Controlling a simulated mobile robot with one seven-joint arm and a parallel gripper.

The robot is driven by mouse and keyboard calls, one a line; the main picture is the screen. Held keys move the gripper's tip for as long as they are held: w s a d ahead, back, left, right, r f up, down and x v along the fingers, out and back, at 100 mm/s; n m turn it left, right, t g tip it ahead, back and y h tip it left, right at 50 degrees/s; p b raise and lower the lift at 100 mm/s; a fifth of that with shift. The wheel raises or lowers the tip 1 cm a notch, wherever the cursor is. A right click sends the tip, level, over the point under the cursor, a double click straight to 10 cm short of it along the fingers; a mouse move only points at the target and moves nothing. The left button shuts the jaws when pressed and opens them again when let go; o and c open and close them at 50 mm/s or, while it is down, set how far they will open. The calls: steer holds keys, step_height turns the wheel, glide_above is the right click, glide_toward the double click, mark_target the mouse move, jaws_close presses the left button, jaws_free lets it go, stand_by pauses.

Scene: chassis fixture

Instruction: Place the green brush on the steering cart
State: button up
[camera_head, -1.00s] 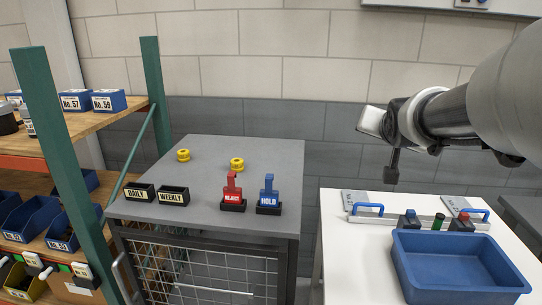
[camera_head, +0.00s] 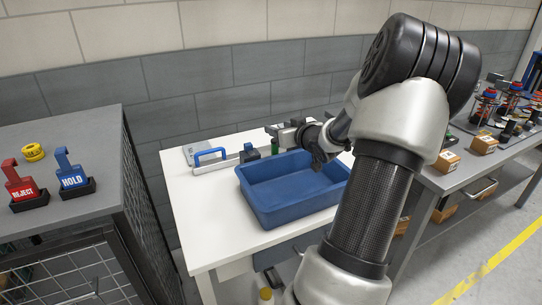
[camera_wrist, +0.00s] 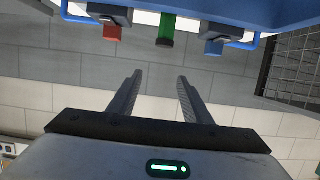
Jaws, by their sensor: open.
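The green brush (camera_head: 275,146) is a small green upright piece at the fixture behind the blue tray, partly hidden by my gripper in the head view. In the wrist view the green brush (camera_wrist: 167,28) hangs upside down in the picture, between a red block and a blue block. My gripper (camera_wrist: 157,76) is open and empty, its two fingers spread, with the brush beyond the fingertips. In the head view my gripper (camera_head: 281,132) is near the brush at the back of the white table. I cannot tell which thing is the steering cart.
The blue tray (camera_head: 290,188) looks empty on the white table (camera_head: 195,205). A blue handle (camera_head: 210,155) and a dark block (camera_head: 249,153) stand beside the brush. A grey mesh-sided cabinet (camera_head: 85,140) at left holds the red REJECT and blue HOLD pieces. A loaded bench (camera_head: 450,180) is at right.

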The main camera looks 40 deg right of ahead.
mark_target(275, 156)
steer(key=w+d+f+b, duration=0.2)
steer(key=w+f, duration=0.4)
steer(key=f, duration=0.2)
steer(key=shift+w+f+b, duration=0.3)
steer(key=shift+w+f, duration=0.05)
steer(key=shift+w, duration=0.05)
steer(key=shift+c, duration=0.6)
jaws_close()
